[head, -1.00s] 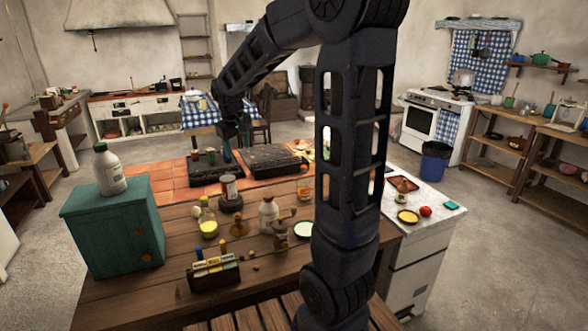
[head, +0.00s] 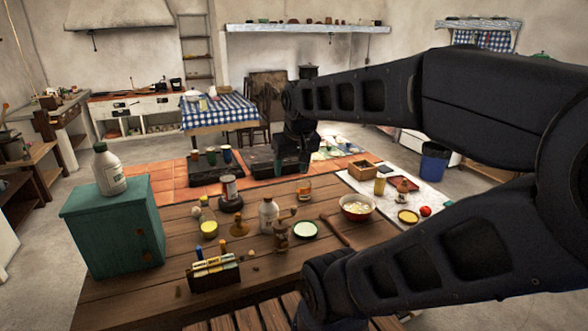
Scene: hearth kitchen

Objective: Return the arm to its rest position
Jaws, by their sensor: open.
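My gripper (head: 303,152) hangs at the end of my arm, pointing down over the far part of the wooden table, near the black tray-like slab (head: 262,162). Its fingers look small and dark, apart and with nothing visible between them. My arm comes in from the right side and reaches left across the picture, with its elbow bent at the right edge. The arm hides part of the right side of the room and of the table.
On the table (head: 150,290) stand a teal cabinet (head: 112,228) with a white bottle (head: 109,170) on top, a bowl (head: 357,207), a pale bottle (head: 268,215), jars and a small rack (head: 213,270). A red tomato (head: 425,211) lies at the right.

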